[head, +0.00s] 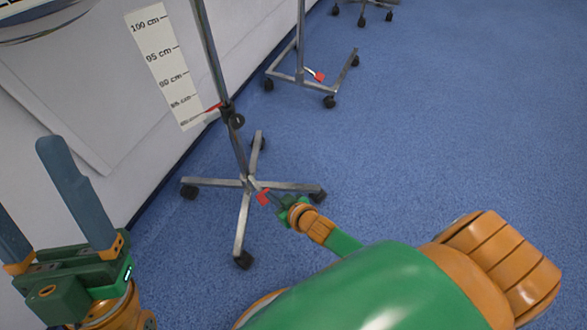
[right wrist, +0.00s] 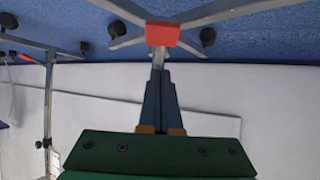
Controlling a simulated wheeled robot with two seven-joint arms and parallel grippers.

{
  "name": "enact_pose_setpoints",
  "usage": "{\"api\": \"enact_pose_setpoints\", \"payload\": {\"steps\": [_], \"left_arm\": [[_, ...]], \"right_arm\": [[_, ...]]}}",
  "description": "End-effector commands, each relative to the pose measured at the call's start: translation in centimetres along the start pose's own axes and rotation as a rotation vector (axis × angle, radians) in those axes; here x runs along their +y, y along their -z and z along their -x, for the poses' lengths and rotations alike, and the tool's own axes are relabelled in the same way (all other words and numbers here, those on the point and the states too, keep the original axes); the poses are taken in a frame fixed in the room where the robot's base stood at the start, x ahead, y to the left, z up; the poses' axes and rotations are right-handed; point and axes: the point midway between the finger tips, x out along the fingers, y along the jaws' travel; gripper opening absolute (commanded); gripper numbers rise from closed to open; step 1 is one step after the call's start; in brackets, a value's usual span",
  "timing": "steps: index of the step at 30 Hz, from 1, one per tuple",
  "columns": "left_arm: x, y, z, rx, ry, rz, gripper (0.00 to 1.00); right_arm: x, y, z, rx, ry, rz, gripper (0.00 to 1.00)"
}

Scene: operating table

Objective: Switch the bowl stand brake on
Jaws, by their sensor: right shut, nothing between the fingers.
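The near wheeled stand (head: 243,215) has a star-shaped metal base on casters and an upright pole. Its top is out of the head view, so I cannot see a bowl on it. A red brake pedal (head: 263,197) sticks out low on its base. The pedal shows in the right wrist view (right wrist: 161,35) on a short metal stem. My right gripper (head: 275,199) is shut and empty, its fingertips (right wrist: 159,72) close to the pedal and stem. I cannot tell whether they touch. My left gripper (head: 24,178) is open and empty, well away at the left.
A second wheeled stand (head: 300,78) with its own red pedal (head: 319,76) stands behind. A clamp (head: 230,113) with a red lever sits on the near pole. A white wall with a height scale (head: 164,62) is at the left. The blue floor (head: 450,130) at the right is clear.

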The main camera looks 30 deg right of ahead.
Motion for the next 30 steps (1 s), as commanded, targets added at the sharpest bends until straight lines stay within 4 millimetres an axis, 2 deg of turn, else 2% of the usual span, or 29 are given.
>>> {"api": "enact_pose_setpoints", "payload": {"steps": [4, 8, 15, 24, 30], "left_arm": [[-0.4, -3.9, 0.1, -0.210, 0.010, -0.006, 0.76], [-0.8, -7.2, 1.0, -0.400, 0.020, -0.009, 0.76], [-1.5, -12.4, 4.3, -0.721, 0.039, -0.010, 0.76], [-2.2, -16.6, 10.4, -1.113, 0.063, -0.006, 0.76], [-2.5, -17.9, 15.2, -1.370, 0.079, 0.001, 0.76]], "right_arm": [[0.1, 0.6, 0.4, -0.001, -0.001, 0.001, 0.00], [0.2, 1.1, 0.7, -0.001, -0.001, 0.001, 0.00], [0.1, 0.9, 2.0, -0.002, 0.001, -0.001, 0.00], [0.2, 0.6, 4.0, -0.002, 0.000, -0.001, 0.00], [0.2, 0.3, 5.4, -0.002, 0.000, 0.000, 0.00]]}}
